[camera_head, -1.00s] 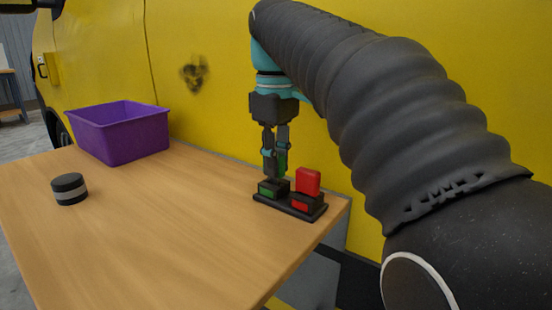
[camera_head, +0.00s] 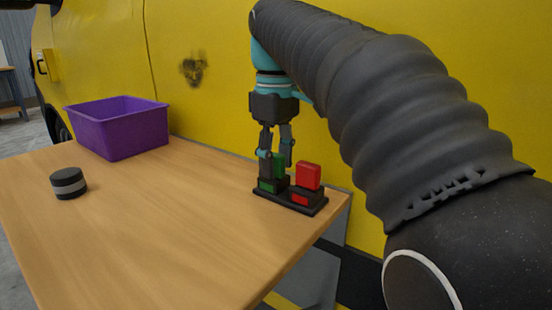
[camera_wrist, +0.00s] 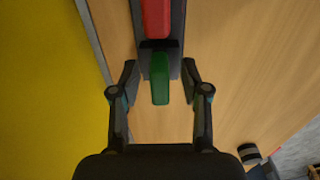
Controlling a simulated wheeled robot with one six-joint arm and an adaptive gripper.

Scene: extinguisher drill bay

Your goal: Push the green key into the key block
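The green key (camera_head: 279,166) stands upright in the green-marked left socket of the black key block (camera_head: 304,207). It also shows in the wrist view (camera_wrist: 160,88). My gripper (camera_head: 276,170) is over the block with its fingers spread on either side of the green key. In the wrist view, my gripper (camera_wrist: 160,78) has a gap between each finger and the key. The near finger hides part of the key in the head view. How deep the key sits cannot be told exactly. A red key (camera_head: 308,176) stands in the red-marked socket beside it.
The block is near the back right edge of the wooden table (camera_head: 150,230). A yellow vehicle side (camera_head: 215,110) rises close behind. A purple bin (camera_head: 120,135) and a black-and-grey round puck (camera_head: 68,184) are at the left. The table middle is clear.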

